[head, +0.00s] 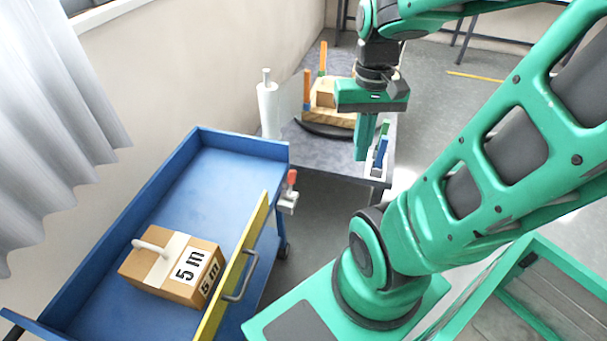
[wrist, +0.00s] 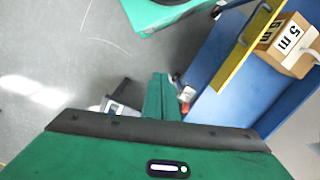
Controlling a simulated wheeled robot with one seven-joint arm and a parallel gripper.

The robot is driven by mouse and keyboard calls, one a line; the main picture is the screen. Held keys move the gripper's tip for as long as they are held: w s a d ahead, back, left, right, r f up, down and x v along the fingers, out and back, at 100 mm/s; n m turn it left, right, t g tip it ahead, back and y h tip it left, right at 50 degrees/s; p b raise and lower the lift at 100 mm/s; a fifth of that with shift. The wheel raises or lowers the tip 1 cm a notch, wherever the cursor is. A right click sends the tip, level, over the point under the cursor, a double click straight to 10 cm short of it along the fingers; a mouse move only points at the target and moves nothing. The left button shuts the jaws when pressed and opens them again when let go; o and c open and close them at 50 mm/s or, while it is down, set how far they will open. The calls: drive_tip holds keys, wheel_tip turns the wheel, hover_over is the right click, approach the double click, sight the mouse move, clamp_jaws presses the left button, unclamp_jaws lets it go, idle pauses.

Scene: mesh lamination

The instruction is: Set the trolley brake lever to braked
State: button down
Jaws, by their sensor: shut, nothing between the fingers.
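The blue trolley (head: 205,148) stands at the left in the head view, with a yellow drop side (head: 232,280). Its brake lever, a red-handled lever (head: 291,178) on a pale bracket, sits at the trolley's far right corner. The lever stands roughly upright; I cannot tell which setting that is. My gripper (head: 364,157) is shut and empty, pointing down over the grey table, to the right of the lever and apart from it. In the wrist view the red lever (wrist: 186,107) shows just right of my gripper (wrist: 160,80), partly hidden.
A carton marked 5 m (head: 172,268) lies in the trolley. The grey table (head: 318,150) holds a white roll (head: 268,108), a wooden block with orange-handled posts (head: 325,105), and a holder with blue and green handles (head: 381,150). A green-edged bin (head: 520,290) stands at lower right.

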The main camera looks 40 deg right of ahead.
drive_tip(key=w+d+f+g+y, duration=0.1)
drive_tip(key=w+d+f+y, duration=0.15)
drive_tip(key=w+f, duration=0.35)
drive_tip(key=m+t+y, duration=0.3)
drive_tip(key=t+y, duration=0.1)
drive_tip(key=y, duration=0.6)
approach(291, 183)
drive_tip(key=s+d+f, duration=0.2)
drive_tip(key=s, duration=0.2)
drive_tip(key=w+d+f+m+t+y, duration=0.2)
drive_tip(key=d+f+m+t, duration=0.2)
drive_tip(key=t, duration=0.6)
drive_tip(key=shift+w+d+f, duration=0.2)
drive_tip(key=shift+d+f, duration=0.35)
drive_tip(key=shift+f, duration=0.3)
drive_tip(key=w+a+r, duration=0.3)
drive_tip(key=w+a, duration=0.1)
drive_tip(key=a, duration=0.6)
drive_tip(key=shift+a, duration=0.2)
